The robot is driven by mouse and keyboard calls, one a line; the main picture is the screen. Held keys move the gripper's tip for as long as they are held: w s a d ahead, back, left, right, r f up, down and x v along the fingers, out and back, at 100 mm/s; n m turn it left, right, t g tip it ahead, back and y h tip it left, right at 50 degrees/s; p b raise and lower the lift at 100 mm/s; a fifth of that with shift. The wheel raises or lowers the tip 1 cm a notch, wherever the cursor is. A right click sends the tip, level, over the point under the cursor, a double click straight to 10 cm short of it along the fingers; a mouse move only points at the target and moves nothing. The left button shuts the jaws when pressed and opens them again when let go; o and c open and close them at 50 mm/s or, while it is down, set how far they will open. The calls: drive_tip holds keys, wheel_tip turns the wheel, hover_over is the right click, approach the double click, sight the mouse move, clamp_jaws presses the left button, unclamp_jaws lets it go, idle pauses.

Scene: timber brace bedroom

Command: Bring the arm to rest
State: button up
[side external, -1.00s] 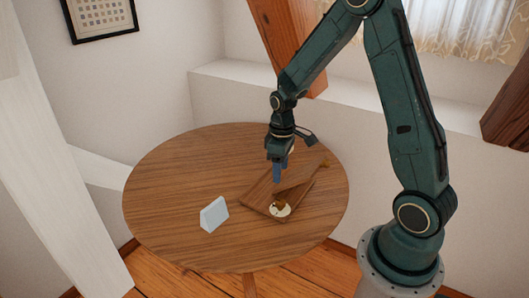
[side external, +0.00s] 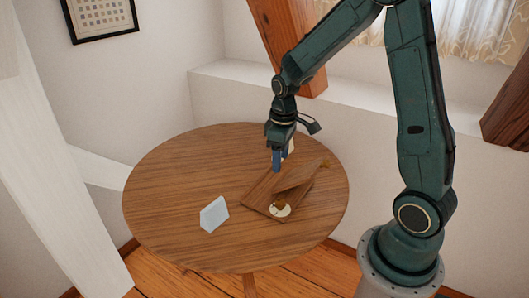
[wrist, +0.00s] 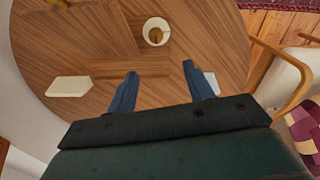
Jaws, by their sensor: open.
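My gripper (side external: 277,168) hangs above the round wooden table (side external: 165,205), fingers pointing down, in the side view. In the wrist view its two blue fingers (wrist: 159,82) are spread wide with nothing between them. A wooden board (side external: 262,194) lies on the table below and in front of the fingers. A round white piece with a brown part on it (side external: 281,210) sits at the board's near end; it also shows in the wrist view (wrist: 149,36).
A pale blue-white block (side external: 213,215) stands on the table's left part. A cream block (wrist: 70,87) lies near the table edge in the wrist view. A chair (wrist: 268,75) stands beside the table. The table's left side is mostly clear. A timber brace (side external: 290,45) rises behind.

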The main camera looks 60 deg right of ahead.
drive_tip(key=s+a+r+m+t, duration=0.1)
drive_tip(key=s+a+r+t, duration=0.1)
drive_tip(key=s+a+r, duration=0.3)
drive_tip(key=s+a+r+m+t, duration=0.1)
drive_tip(key=s+a+r+t, duration=0.2)
drive_tip(key=s+a+r, duration=0.3)
drive_tip(key=s+r, duration=0.5)
drive_tip(key=s, duration=0.1)
drive_tip(key=shift+a+r, duration=0.2)
drive_tip(key=shift+r, duration=0.2)
